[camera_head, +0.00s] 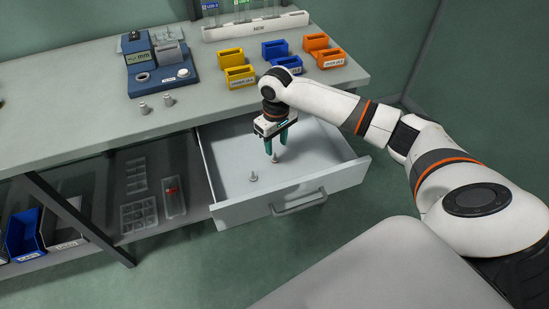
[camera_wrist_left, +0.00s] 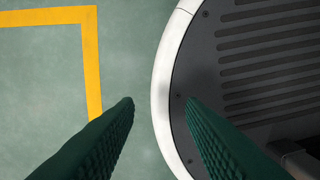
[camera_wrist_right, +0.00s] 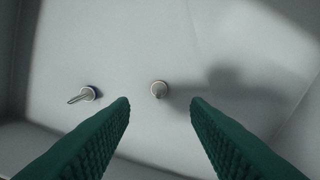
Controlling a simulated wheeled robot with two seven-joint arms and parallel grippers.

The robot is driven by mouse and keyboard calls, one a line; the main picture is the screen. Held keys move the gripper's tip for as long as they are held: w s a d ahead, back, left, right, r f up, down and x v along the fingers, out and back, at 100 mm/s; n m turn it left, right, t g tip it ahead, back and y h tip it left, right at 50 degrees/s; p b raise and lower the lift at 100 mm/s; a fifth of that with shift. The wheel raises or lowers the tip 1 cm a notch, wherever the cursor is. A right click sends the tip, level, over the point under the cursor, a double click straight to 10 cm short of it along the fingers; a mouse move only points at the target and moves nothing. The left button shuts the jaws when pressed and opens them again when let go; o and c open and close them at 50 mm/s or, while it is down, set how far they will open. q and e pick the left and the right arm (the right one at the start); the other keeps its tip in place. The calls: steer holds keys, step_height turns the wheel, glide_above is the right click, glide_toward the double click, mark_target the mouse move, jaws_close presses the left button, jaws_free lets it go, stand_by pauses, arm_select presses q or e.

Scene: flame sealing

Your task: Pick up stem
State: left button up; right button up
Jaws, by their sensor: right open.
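Two small metallic stems lie in the open drawer. One stem (camera_head: 275,158) is just below my right gripper (camera_head: 276,148); in the right wrist view this stem (camera_wrist_right: 159,89) shows between and beyond the fingertips, with a pale orange-brown rim. The other stem (camera_head: 253,177) lies nearer the drawer front; in the right wrist view it (camera_wrist_right: 83,95) is left of the fingers, with a blue rim. My right gripper points down, fingers apart and empty. My left gripper (camera_wrist_left: 160,101) shows only in its wrist view, fingers apart with nothing between them, over the floor and my base.
The drawer (camera_head: 223,213) has low walls around my right gripper. The workbench (camera_head: 60,110) above holds a blue device (camera_head: 180,82), two small grey pieces, yellow (camera_head: 240,83), blue and orange bins, and a white rack (camera_head: 255,28). A lower shelf holds clear boxes.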

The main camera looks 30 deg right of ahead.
mark_target(275, 153)
step_height(275, 153, down, 5)
steer(key=shift+w+a+r, duration=0.1)
steer(key=shift+w+r, duration=0.05)
steer(key=shift+r, duration=0.05)
steer(key=shift+f, duration=0.25)
steer(key=shift+c, duration=0.2)
arm_select(q)
steer(key=shift+w+d+r, duration=0.1)
steer(key=shift+w, duration=0.7)
arm_select(e)
jaws_close()
